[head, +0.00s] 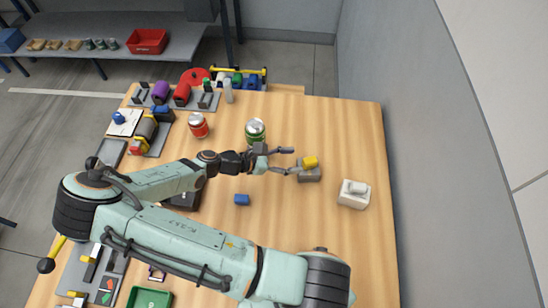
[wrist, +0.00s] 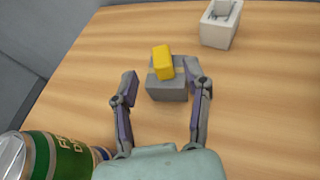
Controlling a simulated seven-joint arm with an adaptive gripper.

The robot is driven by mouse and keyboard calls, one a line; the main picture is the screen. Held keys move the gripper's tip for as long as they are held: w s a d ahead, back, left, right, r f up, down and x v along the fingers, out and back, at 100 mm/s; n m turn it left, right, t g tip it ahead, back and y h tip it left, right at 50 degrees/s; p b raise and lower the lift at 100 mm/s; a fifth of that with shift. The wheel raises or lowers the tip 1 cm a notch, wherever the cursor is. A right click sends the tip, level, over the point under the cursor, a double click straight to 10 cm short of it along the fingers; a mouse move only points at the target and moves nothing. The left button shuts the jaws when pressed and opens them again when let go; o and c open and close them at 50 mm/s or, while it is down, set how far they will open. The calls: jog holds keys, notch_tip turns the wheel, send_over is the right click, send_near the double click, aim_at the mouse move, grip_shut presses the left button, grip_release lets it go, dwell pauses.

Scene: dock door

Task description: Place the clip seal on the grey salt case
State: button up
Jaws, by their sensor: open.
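The grey salt case (head: 309,175) is a small grey box on the wooden table, right of my gripper; it also shows in the wrist view (wrist: 168,90). A yellow block (head: 310,162), which looks like the clip seal, sits on top of it. In the wrist view the yellow block (wrist: 162,62) stands slightly tilted on the case's top, toward its far left part. My gripper (head: 292,160) is open, its fingers (wrist: 160,78) spread on either side of the case and block. I see gaps to the block; whether a finger touches the case is unclear.
A white box (head: 353,196) with a pale piece on top stands to the right. A green can (head: 255,132) is close behind my gripper, and a red can (head: 198,125) is farther left. A small blue block (head: 241,199) lies in front. The table's right side is mostly clear.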

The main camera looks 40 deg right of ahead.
jog(key=s+a+r+m+y, duration=0.2)
jog(key=a+r+m+y, duration=0.1)
jog(key=a+y, duration=0.3)
jog(key=s+a+r+m+y, duration=0.2)
jog(key=a+r+m+y, duration=0.15)
jog(key=a, duration=0.35)
jog(key=s+a+r+m+t+y, duration=0.4)
jog(key=s+a+r+m, duration=0.1)
jog(key=r, duration=0.5)
jog(key=shift+s+a+r+m+t, duration=0.3)
jog(key=shift+s+m+t, duration=0.15)
jog(key=shift+s, duration=0.7)
